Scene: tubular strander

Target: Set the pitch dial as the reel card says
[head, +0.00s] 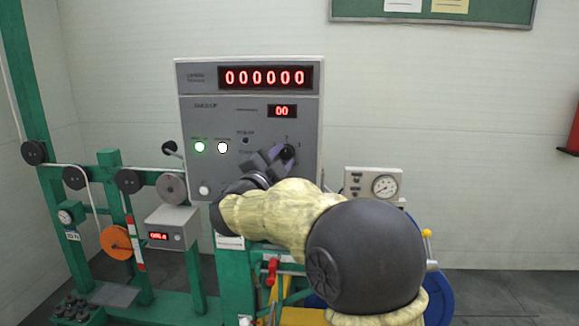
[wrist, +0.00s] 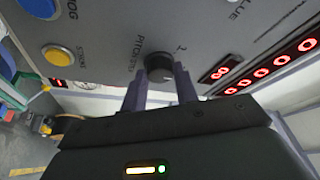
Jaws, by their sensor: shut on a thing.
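The pitch dial (wrist: 159,67) is a dark round knob on the grey control panel, with the panel lettering and a figure 2 beside it in the wrist view. My gripper (wrist: 160,84) has its two fingers on either side of the knob and is shut on it. In the head view my gripper (head: 278,158) is at the lower right of the panel (head: 222,125), and it hides most of the dial. Figures 2 and 3 show beside it. The dial's pointer setting cannot be read. No reel card can be made out.
The panel's large display (head: 265,77) reads 000000 and the small display (head: 282,111) reads 00. A green lamp (head: 199,147) is lit. A pressure gauge (head: 385,187) stands to the right. Green frame with pulleys (head: 130,180) and a small box (head: 172,228) are at left.

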